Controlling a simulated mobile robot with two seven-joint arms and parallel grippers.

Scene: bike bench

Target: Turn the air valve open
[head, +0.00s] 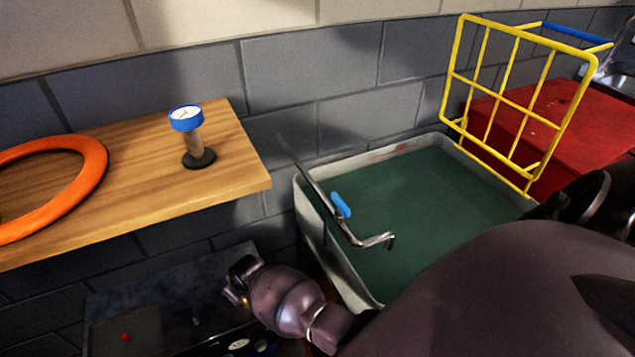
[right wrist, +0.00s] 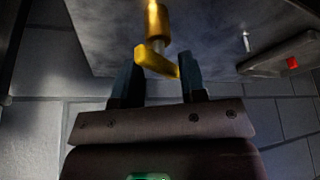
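The air valve appears to be the brass fitting (right wrist: 157,22) with a yellow lever (right wrist: 158,62), seen in the right wrist view in front of a dark grey surface. My right gripper (right wrist: 160,70) has its two fingers apart, one on each side of the yellow lever. The lever's left end is close to the left finger; I cannot tell whether they touch. In the head view my right gripper (head: 234,290) is low, below the wooden shelf, and mostly hides the valve; only a small gold spot shows beside it. My left gripper is not in view.
A dark panel (head: 165,300) with a red button (head: 125,336) lies beside my right gripper. A wooden shelf (head: 120,190) holds a blue-rimmed gauge (head: 186,118) and an orange ring (head: 85,185).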

